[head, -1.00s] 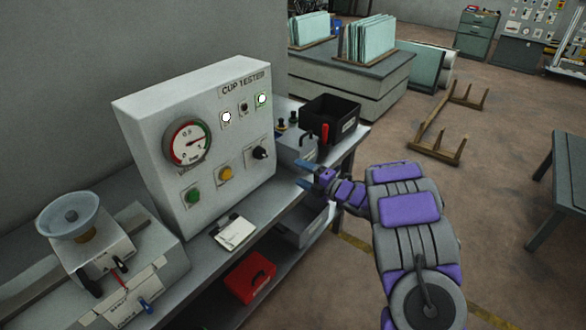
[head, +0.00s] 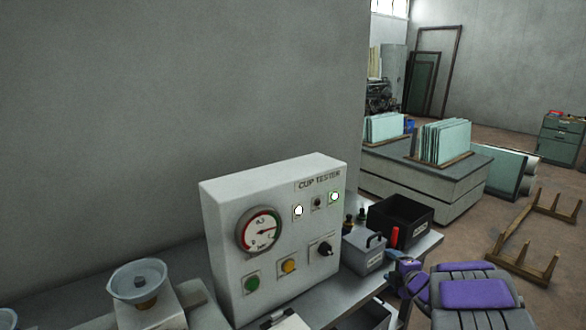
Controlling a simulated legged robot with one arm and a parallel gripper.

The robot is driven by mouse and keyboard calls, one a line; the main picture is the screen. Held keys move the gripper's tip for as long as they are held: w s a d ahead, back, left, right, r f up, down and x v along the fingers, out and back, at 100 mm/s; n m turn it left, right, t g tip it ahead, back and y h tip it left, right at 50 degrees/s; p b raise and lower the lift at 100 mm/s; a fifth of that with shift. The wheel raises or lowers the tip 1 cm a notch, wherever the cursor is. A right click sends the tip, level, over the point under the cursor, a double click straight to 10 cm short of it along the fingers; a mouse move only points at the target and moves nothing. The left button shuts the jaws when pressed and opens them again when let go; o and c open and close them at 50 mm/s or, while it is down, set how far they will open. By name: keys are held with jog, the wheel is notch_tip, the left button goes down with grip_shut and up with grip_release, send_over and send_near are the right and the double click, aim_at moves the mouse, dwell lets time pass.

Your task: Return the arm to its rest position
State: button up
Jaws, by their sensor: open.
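My purple and grey arm (head: 472,294) enters at the bottom right, cut off by the lower edge. Its wrist end, with my gripper (head: 390,275), is beside the right end of the bench, just right of the grey box. The gripper is small and partly lost against the dark background. It is open, and I see nothing held in it.
The cup tester (head: 273,235) stands on the bench to the left. A grey box with a handle (head: 362,254) and a black bin (head: 402,222) are close to the gripper. Open floor and a wooden frame (head: 523,262) lie right.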

jog(key=s+d+r+m+g+h, duration=0.1)
jog(key=s+r+m+g+h, duration=0.25)
jog(key=s+m, duration=0.35)
jog(key=s+d+r+m+g+h, duration=0.2)
jog(key=s+r+m+h, duration=0.15)
jog(key=s, duration=0.55)
jog(key=s+a+f+m+g+y, duration=0.1)
jog(key=s+a+m+g, duration=0.2)
jog(key=s, duration=0.9)
jog(key=s+a+m+g+y, duration=0.1)
jog(key=s+a+m+g, duration=0.2)
jog(key=s+a, duration=0.7)
jog(key=s+a+f+m+g+y, duration=0.1)
jog(key=s+a, duration=0.5)
jog(key=s, duration=0.9)
jog(key=m+g+y, duration=0.1)
jog(key=m+g, duration=0.1)
jog(key=g, duration=0.1)
jog(key=shift+a+f, duration=0.25)
jog(key=shift+f, duration=0.1)
